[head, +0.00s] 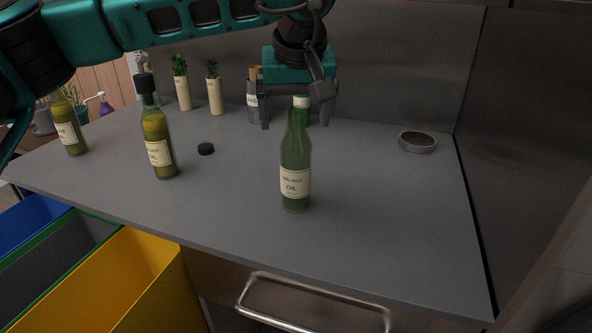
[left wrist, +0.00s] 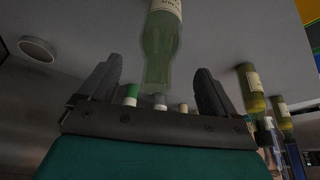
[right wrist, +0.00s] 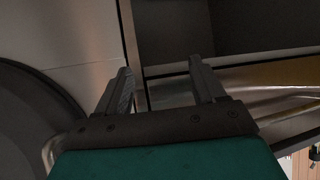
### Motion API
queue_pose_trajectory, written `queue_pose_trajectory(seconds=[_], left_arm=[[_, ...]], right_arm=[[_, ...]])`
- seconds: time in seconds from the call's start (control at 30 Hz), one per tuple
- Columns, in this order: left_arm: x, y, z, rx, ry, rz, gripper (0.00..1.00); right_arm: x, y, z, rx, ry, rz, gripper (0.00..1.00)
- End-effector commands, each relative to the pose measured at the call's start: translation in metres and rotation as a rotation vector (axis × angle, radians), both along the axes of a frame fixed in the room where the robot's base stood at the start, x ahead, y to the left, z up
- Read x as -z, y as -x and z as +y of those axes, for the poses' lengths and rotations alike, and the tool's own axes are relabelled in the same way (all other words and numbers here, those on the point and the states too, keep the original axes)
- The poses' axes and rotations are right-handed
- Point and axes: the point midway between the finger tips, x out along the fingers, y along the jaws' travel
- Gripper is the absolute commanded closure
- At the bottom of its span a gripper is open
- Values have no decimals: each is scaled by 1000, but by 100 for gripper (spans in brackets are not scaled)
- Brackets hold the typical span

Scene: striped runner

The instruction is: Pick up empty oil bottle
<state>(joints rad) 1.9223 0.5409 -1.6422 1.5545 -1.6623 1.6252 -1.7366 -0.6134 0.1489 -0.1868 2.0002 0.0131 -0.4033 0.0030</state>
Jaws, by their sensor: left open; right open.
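A green glass bottle labelled "walnut oil" (head: 296,160), with a white cap and no yellow oil visible inside, stands upright on the grey counter (head: 230,215). It also shows in the left wrist view (left wrist: 161,45), running between the fingers' directions. My left gripper (head: 295,118) is open behind the bottle's neck in the head view, its two fingers spread to either side; I cannot tell whether it touches. My right gripper (right wrist: 160,85) is open and empty, low in front of a cabinet; it is not in the head view.
Two bottles with yellow-green oil stand at the left, one dark-capped (head: 158,145) and one at the edge (head: 68,132). A black cap (head: 206,149) lies between. A round tin (head: 417,142) sits right. Planters and jars stand behind. A yellow bin (head: 140,280) and drawer handle (head: 310,300) are below.

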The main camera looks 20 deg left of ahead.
Motion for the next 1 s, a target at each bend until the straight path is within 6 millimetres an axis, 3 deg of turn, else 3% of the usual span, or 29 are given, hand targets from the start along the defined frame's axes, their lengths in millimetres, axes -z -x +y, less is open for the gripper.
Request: queue_pose_trajectory(seconds=[0.3,0.57,1.0], left_arm=[[39,-18,6,-2,-1,2,9],[41,-19,6,-1,0,1,9],[41,-19,6,-1,0,1,50]], right_arm=[[0,-2,1,-2,-2,-3,31],[0,-2,2,-2,-3,-3,31],[-1,-3,3,0,-7,-7,31]])
